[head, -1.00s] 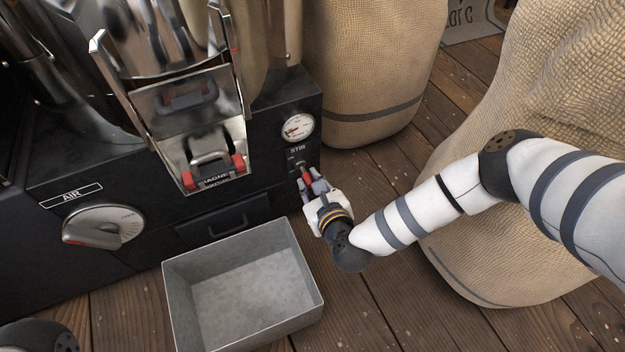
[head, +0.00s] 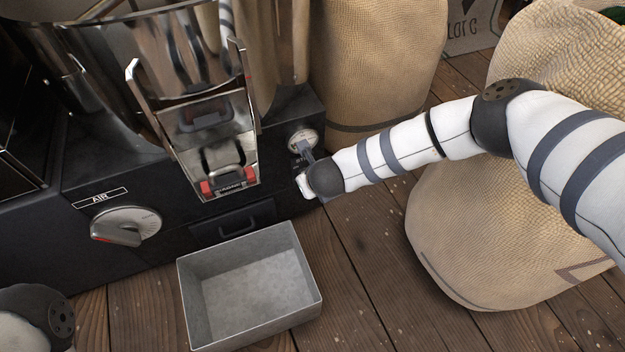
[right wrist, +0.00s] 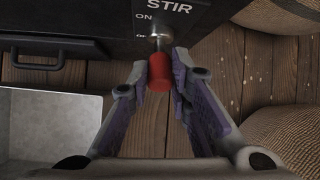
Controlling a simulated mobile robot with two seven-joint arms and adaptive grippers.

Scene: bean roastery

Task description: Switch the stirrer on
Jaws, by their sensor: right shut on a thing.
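The stirrer switch is a metal toggle with a red tip (right wrist: 160,70) on the roaster's black front panel (right wrist: 100,18), under the label STIR. ON is printed beside it in the right wrist view; the lower marking is partly hidden. My right gripper (right wrist: 162,84) is shut on the red tip, with one finger on each side. In the head view my right gripper (head: 305,160) is at the panel below the gauge and hides the toggle. I cannot tell clearly whether the toggle is at ON or off. My left gripper is out of view.
The AIR dial (head: 126,227) is on the panel at left, and a steel chute (head: 215,130) stands in the middle. An empty grey metal bin (head: 250,290) is on the wooden floor below. Burlap sacks (head: 375,65) stand behind and to the right.

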